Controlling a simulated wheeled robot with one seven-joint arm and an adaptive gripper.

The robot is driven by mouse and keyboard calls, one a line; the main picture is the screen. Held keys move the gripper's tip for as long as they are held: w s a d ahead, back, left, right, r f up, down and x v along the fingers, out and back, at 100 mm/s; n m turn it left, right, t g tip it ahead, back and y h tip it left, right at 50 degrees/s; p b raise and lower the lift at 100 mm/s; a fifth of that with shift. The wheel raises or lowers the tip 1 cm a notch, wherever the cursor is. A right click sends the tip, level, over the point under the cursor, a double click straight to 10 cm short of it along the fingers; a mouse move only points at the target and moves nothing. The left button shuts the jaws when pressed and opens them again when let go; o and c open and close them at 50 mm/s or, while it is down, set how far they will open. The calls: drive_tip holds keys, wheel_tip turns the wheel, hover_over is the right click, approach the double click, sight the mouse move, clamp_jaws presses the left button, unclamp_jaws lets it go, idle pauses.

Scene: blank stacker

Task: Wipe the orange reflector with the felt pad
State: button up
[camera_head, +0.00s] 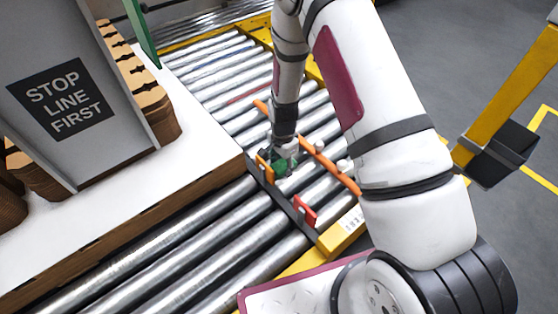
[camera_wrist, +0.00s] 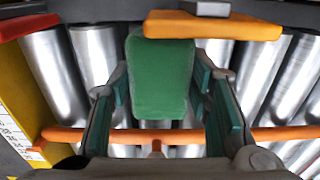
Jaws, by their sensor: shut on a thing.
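The green felt pad (camera_wrist: 161,78) is held between the two fingers of my gripper (camera_wrist: 162,90) in the wrist view. In the head view the pad (camera_head: 284,166) shows only in part below my gripper (camera_head: 280,156). The orange reflector (camera_wrist: 240,27) lies at the top of the wrist view, and the pad's upper edge overlaps its left part. In the head view the reflector (camera_head: 264,167) stands on a dark rail just left of the pad. I cannot tell whether pad and reflector touch.
A red reflector (camera_head: 304,211) sits on the same rail (camera_head: 287,200). An orange bar (camera_head: 330,168) crosses the rollers on the other side of my gripper. A white-topped stack (camera_head: 200,165) with a grey sign panel (camera_head: 85,150) stands at left. Rollers (camera_head: 190,235) fill the foreground.

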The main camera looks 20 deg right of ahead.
idle(0.3)
drive_tip(key=shift+w+d+b, duration=0.1)
drive_tip(key=shift+w+d, duration=0.3)
drive_tip(key=shift+d, duration=0.5)
drive_tip(key=shift+w+d+b, duration=0.15)
drive_tip(key=shift+w+d, duration=0.2)
drive_tip(key=shift+d, duration=0.6)
drive_tip(key=shift+w+d+b, duration=0.1)
drive_tip(key=shift+w+d, duration=0.3)
drive_tip(key=shift+d, duration=0.5)
drive_tip(key=shift+w+d, duration=0.3)
drive_tip(key=shift+d, duration=0.4)
drive_tip(key=shift+w+d, duration=0.3)
drive_tip(key=shift+d, duration=0.4)
